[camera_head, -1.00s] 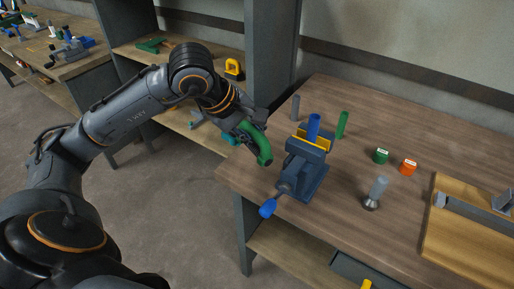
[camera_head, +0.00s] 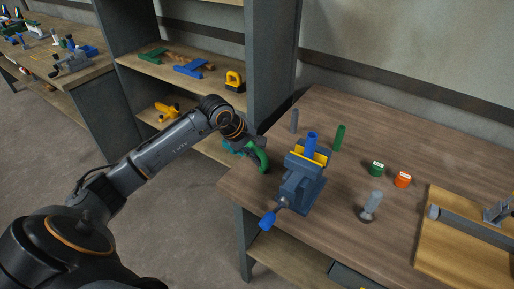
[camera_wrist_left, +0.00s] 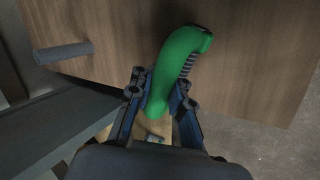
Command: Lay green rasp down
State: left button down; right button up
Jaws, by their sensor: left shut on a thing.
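The green rasp (camera_head: 259,158) is in my left gripper (camera_head: 252,149), at the left edge of the workbench (camera_head: 440,140) in the head view. In the left wrist view the curved green handle of the rasp (camera_wrist_left: 180,55) sticks out from between the two fingers of the left gripper (camera_wrist_left: 158,92). The fingers are shut on it. A ribbed grey part shows beside the handle. Whether the rasp touches the bench top cannot be told. My right gripper is not in view.
A grey cylinder (camera_head: 294,121) and a green cylinder (camera_head: 339,137) stand behind. Green (camera_head: 376,169) and orange (camera_head: 402,180) blocks sit further right. A shelf unit (camera_head: 150,62) stands left.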

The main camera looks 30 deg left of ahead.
pick_arm(q)
jog(key=shift+f, duration=0.2)
jog(key=shift+f+b, duration=0.2)
jog(key=shift+b, duration=0.15)
jog(key=c, duration=1.2)
grip_release()
jog(key=shift+r, duration=0.15)
jog(key=shift+r+p, duration=0.2)
jog(key=shift+p, duration=0.15)
jog(key=b+v, duration=0.2)
jog(key=v, duration=1)
